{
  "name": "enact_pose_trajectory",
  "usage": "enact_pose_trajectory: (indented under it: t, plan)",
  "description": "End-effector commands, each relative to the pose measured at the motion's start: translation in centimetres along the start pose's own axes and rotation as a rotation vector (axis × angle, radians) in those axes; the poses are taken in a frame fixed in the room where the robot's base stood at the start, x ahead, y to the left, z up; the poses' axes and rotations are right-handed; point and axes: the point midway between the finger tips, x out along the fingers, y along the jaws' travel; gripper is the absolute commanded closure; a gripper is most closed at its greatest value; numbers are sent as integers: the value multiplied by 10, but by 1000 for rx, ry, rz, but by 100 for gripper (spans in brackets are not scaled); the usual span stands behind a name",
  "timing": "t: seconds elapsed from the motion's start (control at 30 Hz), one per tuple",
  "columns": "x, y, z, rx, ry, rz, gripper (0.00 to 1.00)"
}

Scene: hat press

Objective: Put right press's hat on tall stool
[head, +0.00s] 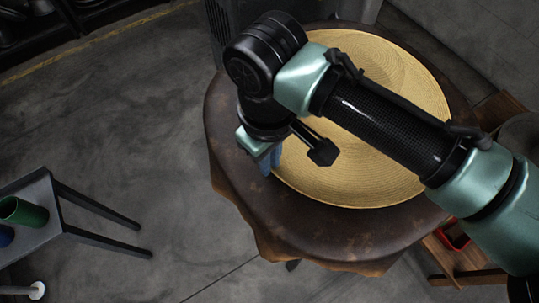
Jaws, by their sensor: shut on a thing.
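A wide, pale-yellow woven straw hat (345,183) lies across a round stand with a dark brown, worn leather-like top (235,120). From this view I cannot tell whether the stand is the press or the tall stool, or whether the hat rests fully on it. My gripper (270,163) has blue fingers and is at the left edge of the brim, shut on it. My arm crosses above the hat and hides part of its middle and right side.
A grey table (40,195) at the left holds a green cup (22,211) and a blue item at the picture's edge. Wooden furniture (465,265) with a red item stands at lower right. A dark ribbed box is behind the stand. Bare concrete floor lies left of the stand.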

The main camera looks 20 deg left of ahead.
Motion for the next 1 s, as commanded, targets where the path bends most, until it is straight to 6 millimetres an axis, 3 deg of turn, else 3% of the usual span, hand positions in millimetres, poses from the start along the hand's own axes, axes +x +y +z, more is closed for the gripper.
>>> enact_pose_trajectory:
  t: [0.1, 0.13, 0.27, 0.67, 1.0]
  plan:
    - [4, 0, 0, 0, 1, -1, 100]
    - [3, 0, 0, 0, 0, -1, 82]
    - [3, 0, 0, 0, 0, -1, 59]
    - [-5, 0, 0, 0, 0, 1, 58]
    - [-72, 0, -1, 0, 2, 2, 58]
